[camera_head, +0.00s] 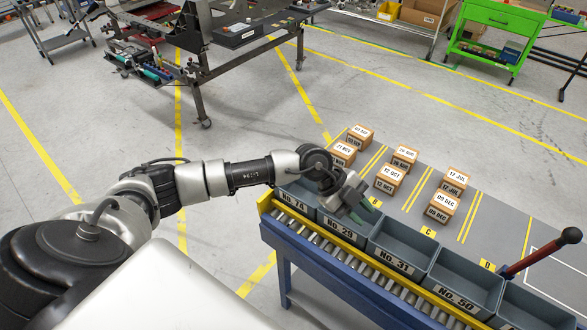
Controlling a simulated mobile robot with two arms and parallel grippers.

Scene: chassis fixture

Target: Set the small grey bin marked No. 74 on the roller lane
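The small grey bin No. 74 (296,201) stands at the left end of a row of grey bins, behind the yellow rail. The roller lane (345,258) runs along the near side of that row, its rollers showing between the yellow rail and a blue side beam. My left gripper (358,207) is over the bin marked No. 29, to the right of No. 74. My arm hides part of bin No. 74's top and rear. The gap between the fingertips is not clear. My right gripper is out of view.
Bins No. 29 (338,229), No. 31 (391,258) and No. 50 (455,299) continue the row rightward. Small date-labelled cartons (389,179) stand behind on a grey marked surface. A red bar with a black knob (540,256) rises at the right.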

